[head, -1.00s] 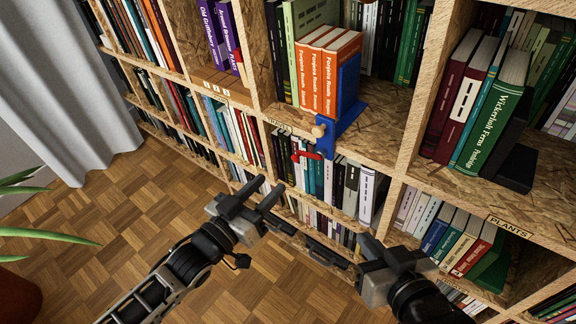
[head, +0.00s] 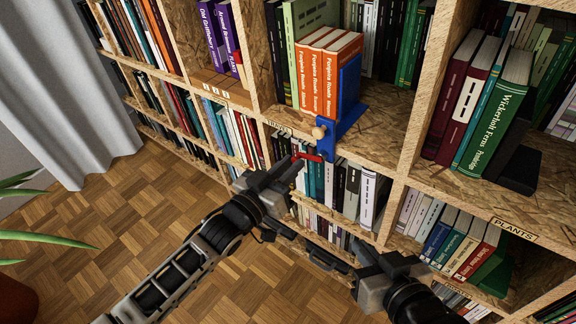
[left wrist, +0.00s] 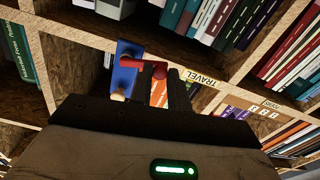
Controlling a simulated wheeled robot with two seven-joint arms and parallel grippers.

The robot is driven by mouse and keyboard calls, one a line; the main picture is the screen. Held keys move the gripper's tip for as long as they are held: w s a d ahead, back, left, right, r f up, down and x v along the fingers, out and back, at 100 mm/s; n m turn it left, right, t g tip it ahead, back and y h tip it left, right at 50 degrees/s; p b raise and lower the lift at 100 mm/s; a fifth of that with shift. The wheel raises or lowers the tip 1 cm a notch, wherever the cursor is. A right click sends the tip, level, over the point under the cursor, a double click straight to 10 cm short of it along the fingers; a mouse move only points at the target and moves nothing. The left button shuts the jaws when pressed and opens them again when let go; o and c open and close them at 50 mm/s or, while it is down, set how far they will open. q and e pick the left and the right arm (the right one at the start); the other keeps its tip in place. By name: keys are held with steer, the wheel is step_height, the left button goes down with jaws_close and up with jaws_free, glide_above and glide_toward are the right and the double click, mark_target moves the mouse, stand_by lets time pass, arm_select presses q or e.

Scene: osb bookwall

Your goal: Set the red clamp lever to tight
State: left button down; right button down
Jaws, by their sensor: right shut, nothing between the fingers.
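The red clamp lever (head: 308,157) sits at the bottom of a blue clamp (head: 327,138) on the shelf edge and points left in the head view. In the left wrist view the lever (left wrist: 138,66) ends in a round red knob. My left gripper (head: 288,166) is just below and left of the lever's free end. My right gripper (head: 364,248) is shut and empty, lower right.
Orange books (head: 330,80) stand against the blue clamp plate. A wooden knob (head: 318,131) sticks out above the lever. The shelf below holds upright books (head: 350,190). The parquet floor (head: 150,220) is clear at left; a plant (head: 40,235) stands at the far left.

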arm_select(q)
steer(key=shift+r+m+p, duration=0.25)
steer(key=shift+m+p, duration=0.05)
steer(key=shift+p, duration=0.05)
steer(key=m, duration=0.1)
steer(key=m+p, duration=0.1)
steer(key=shift+w+a+r+m, duration=0.1)
steer(key=shift+a+r+m, duration=0.05)
steer(key=shift+r+m, duration=0.2)
steer(key=c, duration=1.3)
jaws_free()
steer(key=shift+r, duration=0.1)
steer(key=shift+c, duration=0.2)
arm_select(e)
steer(key=shift+s+d+r, duration=0.1)
steer(key=shift+d+r, duration=0.05)
steer(key=shift+r, duration=0.45)
steer(key=shift+s+d+r, duration=0.1)
steer(key=shift+d+r, duration=0.05)
steer(key=shift+r, duration=0.4)
arm_select(q)
steer(key=p+v, duration=0.2)
steer(key=v, duration=1.4)
arm_select(e)
steer(key=shift+w+r, duration=0.15)
steer(key=shift+r, duration=0.25)
